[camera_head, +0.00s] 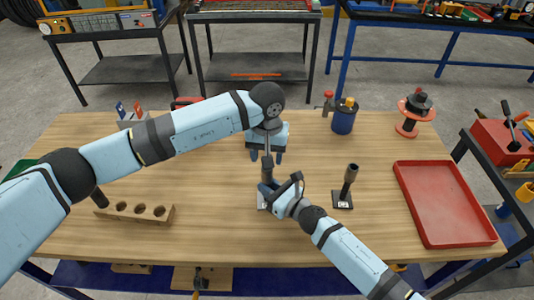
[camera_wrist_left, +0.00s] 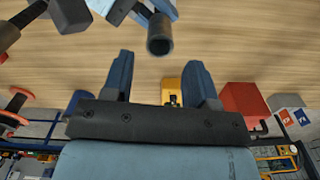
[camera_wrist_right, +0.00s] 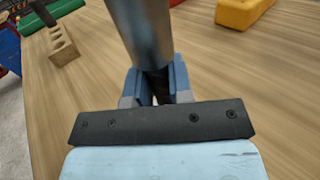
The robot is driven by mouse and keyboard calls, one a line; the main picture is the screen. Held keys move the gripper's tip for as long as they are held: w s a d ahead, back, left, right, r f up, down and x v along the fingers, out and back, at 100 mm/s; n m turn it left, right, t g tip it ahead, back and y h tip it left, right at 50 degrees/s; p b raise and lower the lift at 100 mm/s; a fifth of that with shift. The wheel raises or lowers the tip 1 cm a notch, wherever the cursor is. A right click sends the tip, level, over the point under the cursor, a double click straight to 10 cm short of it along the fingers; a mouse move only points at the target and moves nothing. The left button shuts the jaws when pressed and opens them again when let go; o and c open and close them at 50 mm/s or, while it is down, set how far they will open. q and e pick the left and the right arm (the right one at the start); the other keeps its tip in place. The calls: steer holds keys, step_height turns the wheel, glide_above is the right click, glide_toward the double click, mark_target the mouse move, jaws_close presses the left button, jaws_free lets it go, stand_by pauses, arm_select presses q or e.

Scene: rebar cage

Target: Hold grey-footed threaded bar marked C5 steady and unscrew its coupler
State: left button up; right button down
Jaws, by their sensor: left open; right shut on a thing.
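A threaded bar (camera_head: 267,172) stands upright on a light grey foot (camera_head: 262,199) near the table's middle. Its label cannot be read. My right gripper (camera_head: 270,188) is shut around the bar low down, and the bar also shows in the right wrist view (camera_wrist_right: 145,35) between its fingers (camera_wrist_right: 157,85). My left gripper (camera_head: 266,153) is open above it, pointing down. In the left wrist view a dark tubular coupler end (camera_wrist_left: 160,45) lies just beyond the open fingers (camera_wrist_left: 160,75), not between them. A second bar (camera_head: 350,178) stands on a dark foot to the right.
A red tray (camera_head: 400,205) lies at the table's right. A wooden block with holes (camera_head: 121,212) is at the left front. A blue pot (camera_head: 343,123) and a red spool stand (camera_head: 411,122) are at the back right. The front middle is clear.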

mark_target(267, 175)
arm_select(q)
steer(key=shift+f+m, duration=0.15)
steer(key=shift+m, duration=1.05)
steer(key=shift+f, duration=3.85)
